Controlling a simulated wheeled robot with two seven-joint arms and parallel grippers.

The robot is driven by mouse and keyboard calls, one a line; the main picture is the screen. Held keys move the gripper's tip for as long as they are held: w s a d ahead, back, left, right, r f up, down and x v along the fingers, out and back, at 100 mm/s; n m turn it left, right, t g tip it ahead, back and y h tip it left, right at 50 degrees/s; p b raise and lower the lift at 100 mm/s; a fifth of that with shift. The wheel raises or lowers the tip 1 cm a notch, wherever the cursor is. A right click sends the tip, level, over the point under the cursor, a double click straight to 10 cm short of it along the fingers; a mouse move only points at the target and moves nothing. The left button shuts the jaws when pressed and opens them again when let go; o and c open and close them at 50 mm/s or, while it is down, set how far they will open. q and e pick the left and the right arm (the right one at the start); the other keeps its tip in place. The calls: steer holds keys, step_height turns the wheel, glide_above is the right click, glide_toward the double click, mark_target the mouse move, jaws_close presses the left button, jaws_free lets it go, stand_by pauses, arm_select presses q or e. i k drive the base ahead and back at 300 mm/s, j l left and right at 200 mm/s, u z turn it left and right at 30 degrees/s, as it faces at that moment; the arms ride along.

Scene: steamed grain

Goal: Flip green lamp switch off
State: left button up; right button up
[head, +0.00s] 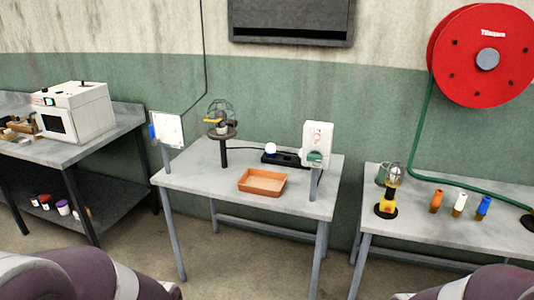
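A white box (318,136) with a green switch (315,157) on its lower front stands on a grey post at the right of the middle table. I cannot tell the switch's position at this size. A round white bulb (271,148) on a black base (284,158) looks bright just left of the box. A white panel (170,130) with a blue part (153,132) on its left edge stands on a post at the table's left. Only purple-and-grey parts of my arms show at the bottom corners; neither gripper is in view.
The middle table (200,175) holds an orange tray (263,182) and a wire-caged device (221,116) on a black stand. A right table (410,222) carries a yellow-black lamp (388,204), several small bottles and a green hose (453,186). A left bench holds a white oven (74,113).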

mark_target(315, 156)
steer(key=z, duration=0.15)
steer(key=i+j+z, duration=0.1)
steer(key=j, duration=0.3)
steer(key=i+j+z, duration=0.1)
steer(key=j, duration=0.3)
steer(key=j+z, duration=0.1)
steer(key=j, duration=0.3)
steer(key=i, duration=0.05)
